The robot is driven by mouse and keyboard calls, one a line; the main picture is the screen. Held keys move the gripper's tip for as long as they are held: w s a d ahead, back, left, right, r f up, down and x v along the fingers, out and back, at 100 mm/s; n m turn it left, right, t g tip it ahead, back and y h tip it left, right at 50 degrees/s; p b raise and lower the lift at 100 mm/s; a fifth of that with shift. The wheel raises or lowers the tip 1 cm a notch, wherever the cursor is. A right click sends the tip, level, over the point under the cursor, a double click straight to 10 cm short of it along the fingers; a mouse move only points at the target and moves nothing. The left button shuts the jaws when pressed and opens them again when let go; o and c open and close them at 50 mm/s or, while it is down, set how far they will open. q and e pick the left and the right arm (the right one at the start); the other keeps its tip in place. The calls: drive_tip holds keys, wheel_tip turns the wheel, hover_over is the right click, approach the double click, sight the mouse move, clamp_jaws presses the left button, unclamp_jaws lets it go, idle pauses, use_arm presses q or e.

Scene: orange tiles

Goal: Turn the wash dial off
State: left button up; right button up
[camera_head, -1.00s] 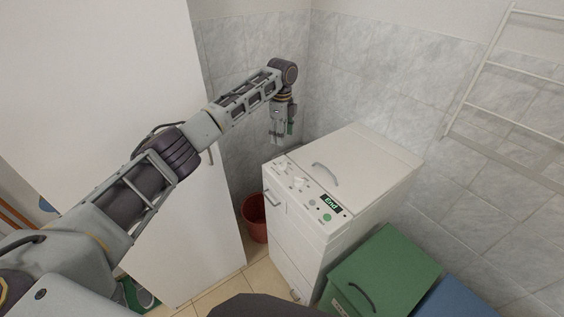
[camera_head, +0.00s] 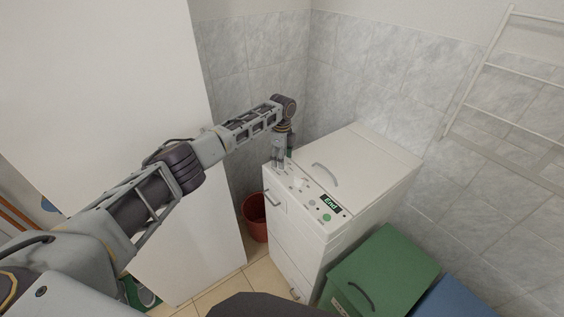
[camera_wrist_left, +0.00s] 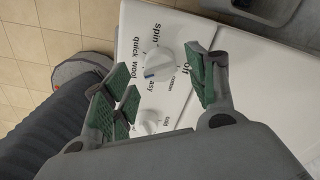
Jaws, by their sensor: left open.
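The wash dial (camera_wrist_left: 160,63) is a white knob on the washer's white top panel, ringed by labels such as "spin", "off", "cotton", "easy" and "wool". Its blue mark faces the "easy" and "wool" side, away from "off". My left gripper (camera_wrist_left: 166,82) is open, with green-padded fingers on either side of the dial in the wrist view; I cannot tell whether they touch it. In the head view the left gripper (camera_head: 282,163) is over the panel's far left end and hides this dial. My right gripper is not in view.
A second white knob (camera_wrist_left: 147,121) sits close to the dial. The washer (camera_head: 350,175) has a lid handle and a display (camera_head: 330,204) reading "End". A tall white panel (camera_head: 120,110) is at left.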

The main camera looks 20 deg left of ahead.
use_arm(q)
drive_tip(key=shift+f, duration=1.25)
drive_tip(key=shift+c, duration=0.5)
drive_tip(key=c, duration=0.9)
drive_tip(key=shift+c, duration=0.2)
